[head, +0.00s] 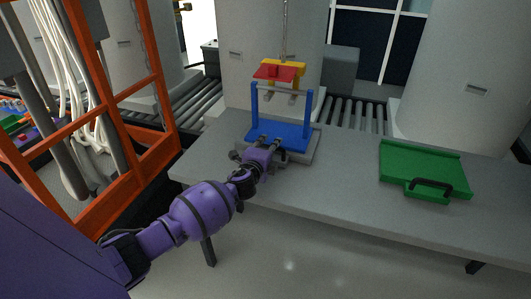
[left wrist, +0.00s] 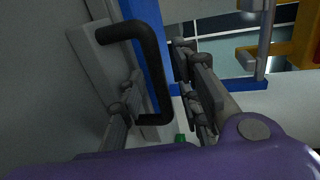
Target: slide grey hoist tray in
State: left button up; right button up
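The grey hoist tray (head: 300,158) is at the front of the blue hoist stand (head: 292,131) on the table, partly hidden by my left arm. In the left wrist view its grey front panel (left wrist: 92,52) carries a black handle (left wrist: 152,65). My left gripper (head: 262,147) is at the tray's front. Its two fingers are spread on either side of the handle, with gaps visible, so it is open around the handle. A red and yellow block (head: 277,72) hangs from a chain above the stand. My right gripper is not in view.
A green tray (head: 420,165) with a black handle lies on the right of the grey table (head: 340,190). The tabletop between it and the stand is clear. An orange frame (head: 155,90) with cables stands at left. Roller conveyors (head: 355,113) and big grey columns stand behind.

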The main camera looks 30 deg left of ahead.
pick_arm(q)
jog(key=v, duration=1.1)
jog(key=shift+s+r, duration=0.2)
jog(key=shift+s, duration=0.1)
jog(key=shift+f, duration=0.1)
